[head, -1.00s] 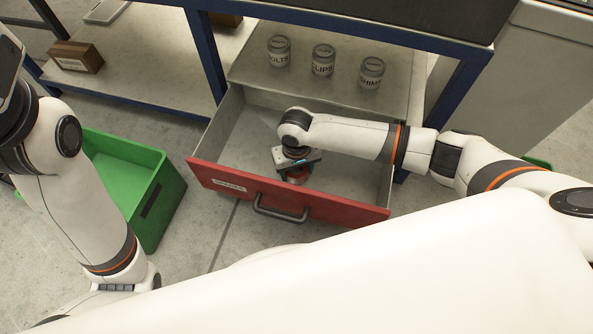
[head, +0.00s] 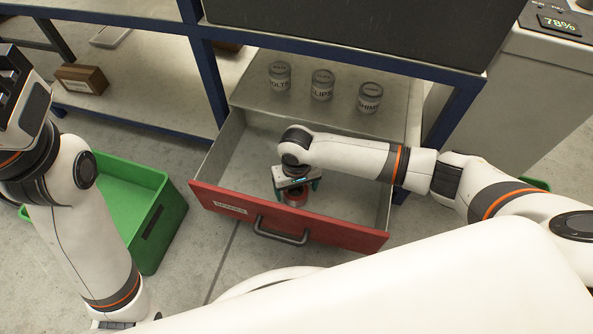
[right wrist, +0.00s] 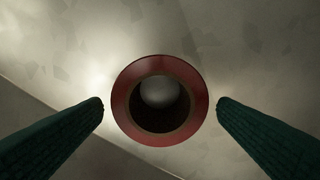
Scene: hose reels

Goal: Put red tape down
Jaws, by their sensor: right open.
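The red tape (head: 296,196) is a ring-shaped roll inside the open red-fronted drawer (head: 332,228), near its front wall. It also shows in the right wrist view (right wrist: 123,110), centred between my fingers with a gap on each side. My right gripper (head: 296,190) is over the drawer, pointing down at the roll, open and not touching it in the wrist view (right wrist: 160,106). My left gripper (head: 12,85) is at the left edge of the head view, away from the drawer; its fingertips are not clear.
Jars labelled for bolts (head: 279,76), clips (head: 322,85) and shims (head: 370,98) stand on the surface behind the drawer. A green crate (head: 165,215) is on the floor to its left. A brown box (head: 82,79) sits on a shelf. The rest of the drawer floor looks clear.

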